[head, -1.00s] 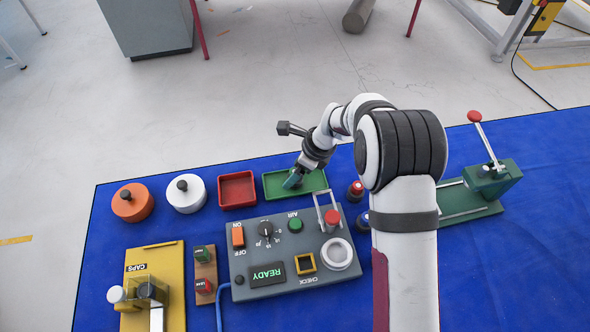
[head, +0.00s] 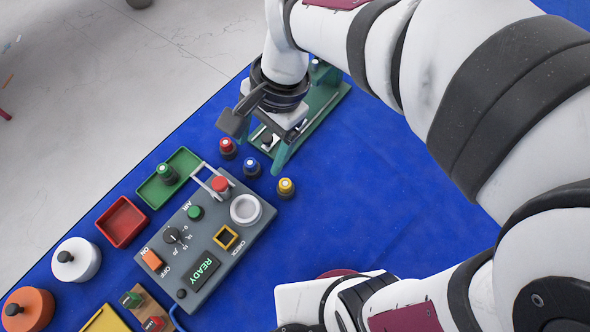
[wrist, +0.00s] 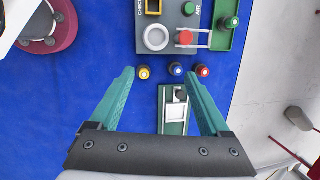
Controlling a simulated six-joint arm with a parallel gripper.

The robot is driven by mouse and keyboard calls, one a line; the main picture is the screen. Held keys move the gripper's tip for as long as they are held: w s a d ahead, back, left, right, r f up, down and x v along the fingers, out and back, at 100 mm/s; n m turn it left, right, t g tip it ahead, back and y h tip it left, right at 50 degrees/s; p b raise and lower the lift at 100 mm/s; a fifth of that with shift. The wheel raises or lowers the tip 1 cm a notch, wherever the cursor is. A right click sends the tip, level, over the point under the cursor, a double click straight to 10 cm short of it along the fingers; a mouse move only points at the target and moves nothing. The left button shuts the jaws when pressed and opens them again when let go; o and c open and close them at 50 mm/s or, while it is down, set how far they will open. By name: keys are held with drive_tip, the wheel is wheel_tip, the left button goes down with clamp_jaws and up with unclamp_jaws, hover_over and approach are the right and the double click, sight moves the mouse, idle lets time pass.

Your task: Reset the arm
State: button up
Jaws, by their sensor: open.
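My gripper (wrist: 163,72) is open and empty, its two teal fingers spread wide in the wrist view. In the head view it hangs by the green press stand (head: 328,100), to the right of the control box (head: 215,232), and partly covers that stand. The wrist view shows part of the stand (wrist: 174,122) between the fingers. A red cap (head: 227,147), a blue cap (head: 252,167) and a yellow cap (head: 286,187) stand on the mat close to the gripper. A green cap (head: 167,173) stands in the green tray (head: 186,160).
The control box's display reads READY. A red tray (head: 121,222), a white lidded pot (head: 76,261) and an orange pot (head: 28,309) stand at the left. The blue mat (head: 370,210) is clear right of the yellow cap. My arm covers the right side.

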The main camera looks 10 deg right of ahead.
drive_tip(key=s+d+n, duration=0.2)
drive_tip(key=s+d, duration=0.2)
drive_tip(key=s, duration=0.2)
drive_tip(key=s+d+f+n+h, duration=0.1)
drive_tip(key=s+d+n, duration=0.1)
drive_tip(key=s+d, duration=0.2)
drive_tip(key=s, duration=0.2)
drive_tip(key=shift+s+f, duration=0.3)
drive_tip(key=shift+s, duration=0.05)
